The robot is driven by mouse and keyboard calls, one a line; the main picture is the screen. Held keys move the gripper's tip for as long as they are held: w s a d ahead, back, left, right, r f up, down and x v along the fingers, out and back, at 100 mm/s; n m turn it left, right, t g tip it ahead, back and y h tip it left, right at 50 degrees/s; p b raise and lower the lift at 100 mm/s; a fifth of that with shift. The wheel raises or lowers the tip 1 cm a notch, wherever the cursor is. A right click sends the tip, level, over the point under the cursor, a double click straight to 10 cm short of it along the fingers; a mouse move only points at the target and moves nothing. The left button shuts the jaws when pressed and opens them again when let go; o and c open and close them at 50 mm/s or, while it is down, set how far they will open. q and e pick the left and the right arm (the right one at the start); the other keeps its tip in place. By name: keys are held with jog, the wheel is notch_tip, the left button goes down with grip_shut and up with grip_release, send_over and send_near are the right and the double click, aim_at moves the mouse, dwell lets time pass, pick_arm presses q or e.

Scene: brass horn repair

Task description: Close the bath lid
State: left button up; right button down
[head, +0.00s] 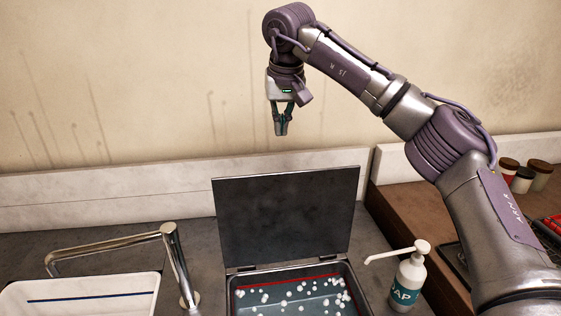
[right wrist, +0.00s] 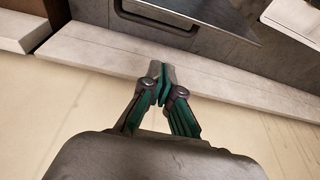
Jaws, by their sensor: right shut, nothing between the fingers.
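The bath lid (head: 286,214) is a dark flat panel standing open, close to upright, hinged along the back edge of the bath. The bath (head: 262,272) is a sunken metal basin with dark liquid, many small white balls and a red line inside its back wall. My right gripper (head: 281,131) is shut and empty, pointing down above and behind the lid's top edge, apart from it. In the right wrist view its closed fingers (right wrist: 165,78) show, with part of the lid (right wrist: 210,12) beyond them. My left gripper is not in view.
A soap bottle (head: 408,283) with a pump spout stands just right of the bath. A tap (head: 175,262) and white sink (head: 80,292) are at the left. Jars (head: 523,180) stand far right on a brown surface. A pale ledge (head: 120,203) runs along the wall behind.

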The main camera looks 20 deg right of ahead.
jog(key=d+p+x, duration=0.1)
jog(key=p+x, duration=0.2)
jog(key=x, duration=0.6)
jog(key=s, duration=0.2)
jog(key=s+a+p, duration=0.1)
jog(key=s, duration=0.1)
jog(key=shift+a+f, duration=0.2)
jog(key=shift+a, duration=0.05)
jog(key=shift+w, duration=0.15)
jog(key=shift+d, duration=0.1)
